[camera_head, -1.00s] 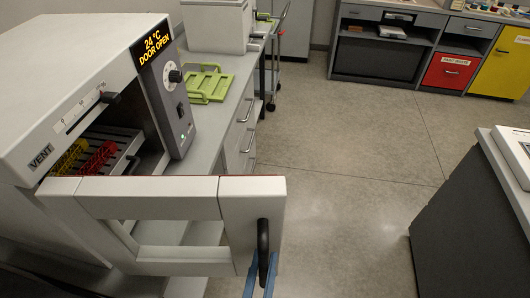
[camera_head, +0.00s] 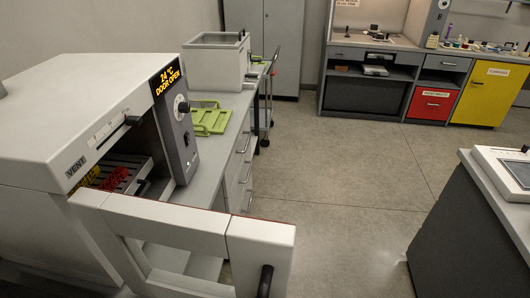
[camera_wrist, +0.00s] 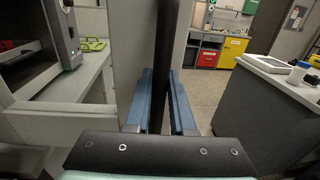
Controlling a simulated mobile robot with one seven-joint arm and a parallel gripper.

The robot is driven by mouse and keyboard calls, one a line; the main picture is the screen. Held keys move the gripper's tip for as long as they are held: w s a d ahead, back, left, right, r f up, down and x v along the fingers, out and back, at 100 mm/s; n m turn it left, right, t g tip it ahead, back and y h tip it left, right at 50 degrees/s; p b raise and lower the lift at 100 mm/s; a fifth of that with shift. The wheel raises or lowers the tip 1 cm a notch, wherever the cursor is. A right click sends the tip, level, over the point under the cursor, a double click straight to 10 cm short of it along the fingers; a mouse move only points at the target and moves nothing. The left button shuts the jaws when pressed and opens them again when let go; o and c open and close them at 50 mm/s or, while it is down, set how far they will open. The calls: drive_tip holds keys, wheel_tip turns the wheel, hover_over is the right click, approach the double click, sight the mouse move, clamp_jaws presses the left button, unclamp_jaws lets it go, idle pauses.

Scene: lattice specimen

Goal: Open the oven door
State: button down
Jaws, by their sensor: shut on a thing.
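The white oven (camera_head: 75,110) stands at the left, and its display reads 24 °C DOOR OPEN. Its door (camera_head: 185,226), a white frame with a window opening, is swung out and stands away from the front. Red and yellow items (camera_head: 112,178) sit on a rack inside the chamber. The black door handle (camera_head: 265,282) is at the door's right end, partly cut off by the lower edge. In the wrist view my gripper (camera_wrist: 161,80) has its blue fingers on both sides of the black handle (camera_wrist: 166,50), shut on it.
A green tray (camera_head: 210,118) and a white box-like device (camera_head: 217,60) are on the counter beside the oven. A dark-sided bench (camera_head: 465,230) stands at the right. Open grey floor (camera_head: 340,170) lies between. Red and yellow cabinets (camera_head: 432,103) are at the back.

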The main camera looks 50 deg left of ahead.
drive_tip(key=c, duration=0.8)
unclamp_jaws()
drive_tip(key=shift+o, duration=0.2)
drive_tip(key=shift+s, duration=0.1)
drive_tip(key=shift+s+d+f, duration=0.1)
drive_tip(key=shift+s+d, duration=0.05)
drive_tip(key=shift+s, duration=0.1)
drive_tip(key=v, duration=1.2)
drive_tip(key=shift+p, duration=0.45)
drive_tip(key=shift+s, duration=0.1)
